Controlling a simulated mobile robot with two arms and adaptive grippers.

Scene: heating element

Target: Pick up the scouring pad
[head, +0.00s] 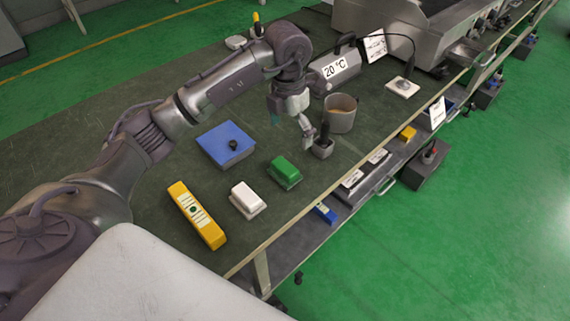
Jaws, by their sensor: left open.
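A green block (285,172) lies on the dark bench top and looks like the scouring pad. A white block (247,200) of similar shape lies just left of it and nearer. My left gripper (292,122) is open and points down above the bench, beyond the green block and not touching it. One of its fingers is close to a small grey cup (323,149) with a dark handle standing in it. I cannot tell whether that finger touches the handle. My right gripper is out of view.
A brown pot (341,113) and a device marked 20 °C (334,69) stand behind the cup. The bench's front edge (300,215) runs close to the blocks.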

